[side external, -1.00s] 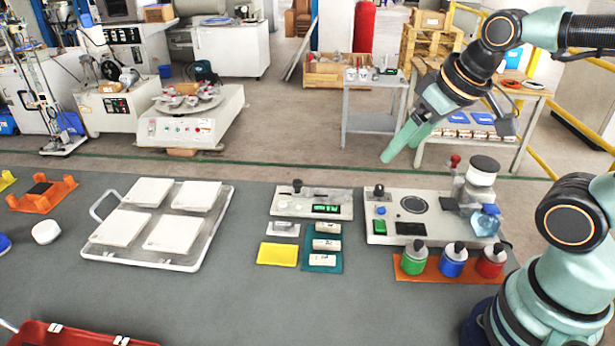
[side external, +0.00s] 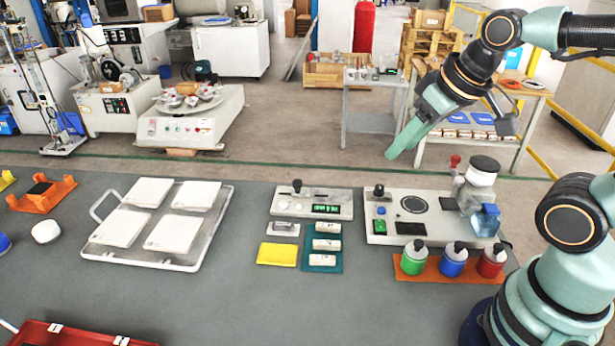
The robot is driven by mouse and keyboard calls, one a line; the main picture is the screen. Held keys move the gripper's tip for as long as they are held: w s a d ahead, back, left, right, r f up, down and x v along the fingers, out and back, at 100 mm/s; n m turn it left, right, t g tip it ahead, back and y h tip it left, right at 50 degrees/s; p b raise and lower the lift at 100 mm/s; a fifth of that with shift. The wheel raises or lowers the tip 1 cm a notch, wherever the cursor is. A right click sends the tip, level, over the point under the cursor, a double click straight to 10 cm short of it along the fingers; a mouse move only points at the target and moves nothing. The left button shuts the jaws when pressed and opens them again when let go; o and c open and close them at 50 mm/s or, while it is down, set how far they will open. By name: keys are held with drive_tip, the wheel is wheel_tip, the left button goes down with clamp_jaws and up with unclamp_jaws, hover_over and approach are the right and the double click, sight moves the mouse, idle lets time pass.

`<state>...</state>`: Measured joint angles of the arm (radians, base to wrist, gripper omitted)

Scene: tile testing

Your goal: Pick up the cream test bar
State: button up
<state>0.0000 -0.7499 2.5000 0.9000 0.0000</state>
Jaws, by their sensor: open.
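Several small cream bars lie in a row on a dark green tray (side external: 309,265) near the middle of the bench. The far bar (side external: 325,228), the middle bar (side external: 326,244) and the near bar (side external: 322,260) are apart from one another; the picture does not show which one is the cream test bar. My gripper (side external: 403,143) hangs high up, to the right of and above the bars in the picture, well apart from them. It is open and empty, its green fingers pointing down and left.
A white rack with pale tiles (side external: 122,228) stands left of the bars. A yellow sponge-like block (side external: 277,254) lies beside the green tray. A grey control box (side external: 312,203) stands behind it. Right are a tester (side external: 378,197) and coloured bottles (side external: 453,262).

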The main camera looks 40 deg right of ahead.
drive_tip(key=shift+c, duration=0.2)
drive_tip(key=n+g, duration=0.6)
drive_tip(key=n, duration=0.3)
hover_over(327, 243)
wheel_tip(327, 243, down, 12)
drive_tip(key=f, duration=0.7)
drive_tip(key=shift+a, duration=0.25)
drive_tip(key=shift+d+f, duration=0.15)
drive_tip(key=shift+f, duration=1.25)
drive_tip(key=shift+d+f, duration=0.15)
drive_tip(key=shift+f, duration=1.2)
clamp_jaws()
